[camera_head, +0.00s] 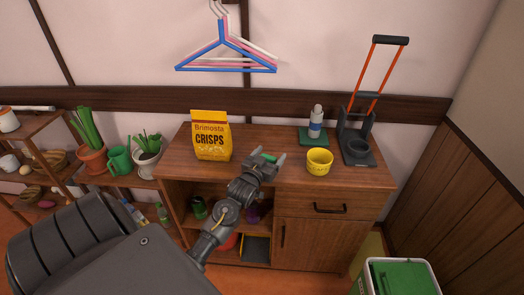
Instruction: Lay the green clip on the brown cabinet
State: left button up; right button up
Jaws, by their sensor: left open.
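The small green clip (269,157) shows between the fingertips of my left gripper (267,156). The gripper is open, and its fingers stand apart on either side of the clip. The clip appears to lie on the top of the brown cabinet (300,191), near the front middle, but the gripper hides part of it, and I cannot tell whether it touches a finger. My left arm reaches across the cabinet's open shelves from the lower left. My right gripper is out of view.
A yellow crisps bag (211,137) stands left of the gripper. A yellow cup (319,162) is close on its right. A green-lidded bin (403,278) stands at lower right.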

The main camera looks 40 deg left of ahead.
pick_arm(q)
jog(key=v, duration=1.1)
jog(key=shift+b, duration=0.35)
